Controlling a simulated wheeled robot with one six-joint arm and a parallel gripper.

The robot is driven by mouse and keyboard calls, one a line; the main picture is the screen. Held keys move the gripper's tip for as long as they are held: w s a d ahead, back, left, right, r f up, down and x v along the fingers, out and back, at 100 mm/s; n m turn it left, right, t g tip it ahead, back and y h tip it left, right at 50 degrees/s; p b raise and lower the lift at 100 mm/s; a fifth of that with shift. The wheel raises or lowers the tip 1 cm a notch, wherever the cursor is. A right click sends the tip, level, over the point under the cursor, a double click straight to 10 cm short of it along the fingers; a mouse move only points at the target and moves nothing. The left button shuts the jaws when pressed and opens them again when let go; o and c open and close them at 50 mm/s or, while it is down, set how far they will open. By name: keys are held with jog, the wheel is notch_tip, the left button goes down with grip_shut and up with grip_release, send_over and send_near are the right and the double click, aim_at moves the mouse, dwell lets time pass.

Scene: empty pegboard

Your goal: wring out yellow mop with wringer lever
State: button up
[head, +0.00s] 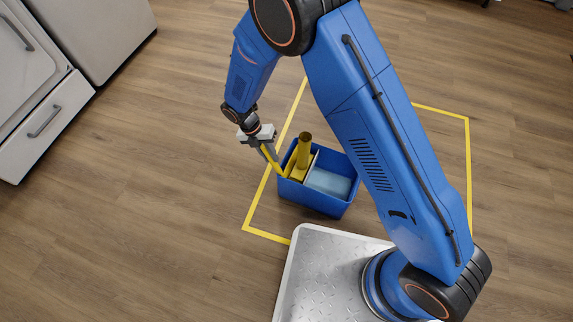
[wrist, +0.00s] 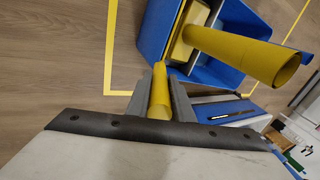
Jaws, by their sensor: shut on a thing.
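A blue mop bucket (head: 322,197) stands on the wood floor inside a yellow taped outline. The yellow mop (head: 304,150) stands in the bucket's left part, its thick handle pointing up; it also shows in the wrist view (wrist: 245,52). The yellow wringer lever (head: 271,158) slants up and left from the bucket's left side. My gripper (head: 266,147) is shut on the lever near its upper end. In the wrist view the lever (wrist: 159,92) lies between my two grey fingers. The mop's head is mostly hidden inside the bucket.
Yellow floor tape (head: 262,235) surrounds the bucket. Light water or a pale surface (head: 328,183) shows in the bucket's right part. White cabinets with drawers (head: 45,120) stand at the upper left. The floor left of the bucket is clear.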

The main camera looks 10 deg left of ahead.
dwell(0.6)
jog(key=shift+s+d+r+t+y, duration=0.1)
jog(key=shift+d+r+t+y, duration=0.05)
jog(key=shift+d+y, duration=0.55)
jog(key=shift+s+d+r+t+y, duration=0.1)
jog(key=shift+s+d+y, duration=0.05)
jog(key=shift+d+y, duration=0.5)
jog(key=shift+s+d+r+t+y, duration=0.1)
jog(key=shift+d+r+t+y, duration=0.05)
jog(key=shift+d+y, duration=0.55)
jog(key=shift+a, duration=0.1)
jog(key=o, duration=1.8)
jog(key=shift+o, duration=0.2)
notch_tip(320, 180, up, 17)
jog(key=shift+r, duration=0.2)
